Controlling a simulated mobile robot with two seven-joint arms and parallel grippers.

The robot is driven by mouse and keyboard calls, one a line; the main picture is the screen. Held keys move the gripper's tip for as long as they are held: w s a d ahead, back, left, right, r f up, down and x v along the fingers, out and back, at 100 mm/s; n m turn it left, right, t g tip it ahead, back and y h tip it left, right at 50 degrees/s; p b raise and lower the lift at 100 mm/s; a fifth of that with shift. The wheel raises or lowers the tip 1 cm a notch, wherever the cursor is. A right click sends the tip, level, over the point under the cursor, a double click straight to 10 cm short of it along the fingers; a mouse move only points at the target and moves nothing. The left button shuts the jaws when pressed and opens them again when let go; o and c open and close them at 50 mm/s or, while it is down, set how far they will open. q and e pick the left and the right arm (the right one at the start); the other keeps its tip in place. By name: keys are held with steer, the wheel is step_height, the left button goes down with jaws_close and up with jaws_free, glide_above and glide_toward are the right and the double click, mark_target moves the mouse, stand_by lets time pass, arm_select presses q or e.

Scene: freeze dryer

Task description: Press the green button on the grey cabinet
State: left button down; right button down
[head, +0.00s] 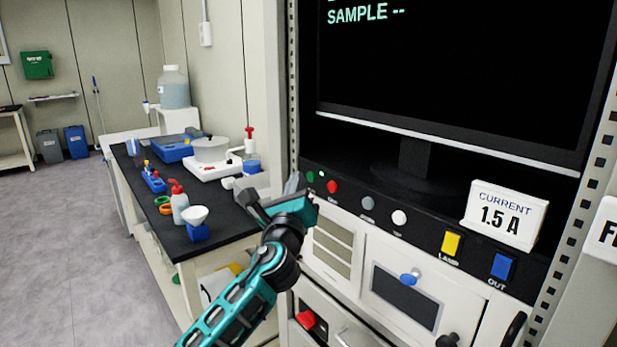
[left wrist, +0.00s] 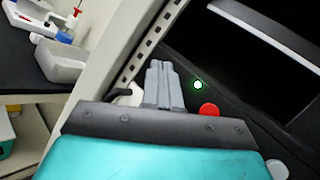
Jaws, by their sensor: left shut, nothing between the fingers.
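The green button (head: 310,176) sits at the left end of the black control strip (head: 368,205) on the grey cabinet, under the monitor. My left gripper (head: 294,183) is shut and empty, with its fingertips close to the left of the green button in the head view. I cannot tell whether they touch it. In the left wrist view the shut fingers (left wrist: 160,68) point at the panel, and the green button does not show; the fingers may hide it. A small lit lamp with a green rim (left wrist: 198,85) shows right of the fingers. My right gripper is not in view.
A red button (head: 332,187) is just right of the green one; it also shows in the left wrist view (left wrist: 209,110). Grey and white buttons, a yellow switch (head: 451,243) and a blue switch (head: 502,267) follow. A cluttered bench (head: 200,243) stands left.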

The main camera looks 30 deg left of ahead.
arm_select(q)
steer(key=shift+s, duration=0.15)
steer(key=s, duration=0.1)
steer(key=s+a+p, duration=0.1)
steer(key=s, duration=0.1)
steer(key=s+a, duration=0.1)
steer(key=s, duration=0.1)
steer(key=shift+s+a+p, duration=0.15)
steer(key=shift+p, duration=0.25)
stand_by(0.5)
steer(key=s+d+f+n+g+h, duration=0.2)
steer(key=s+d+f+n, duration=0.15)
steer(key=f, duration=0.45)
steer(key=s+d+f+n+g+h, duration=0.1)
steer(key=s+d+f+n+h, duration=0.1)
steer(key=f+n, duration=0.35)
steer(key=s+d+f+n+g+h, duration=0.2)
steer(key=d+f, duration=0.1)
steer(key=f, duration=0.6)
steer(key=s+d+f+n+g+h, duration=0.1)
steer(key=s+d+f+n+g, duration=0.1)
steer(key=s+d+f+n, duration=0.2)
steer(key=s+d+f+n+g+h, duration=0.2)
steer(key=s+d+f+n, duration=0.3)
steer(key=s+f+n, duration=0.3)
steer(key=s+n, duration=0.1)
steer(key=s, duration=0.2)
steer(key=shift+h, duration=0.3)
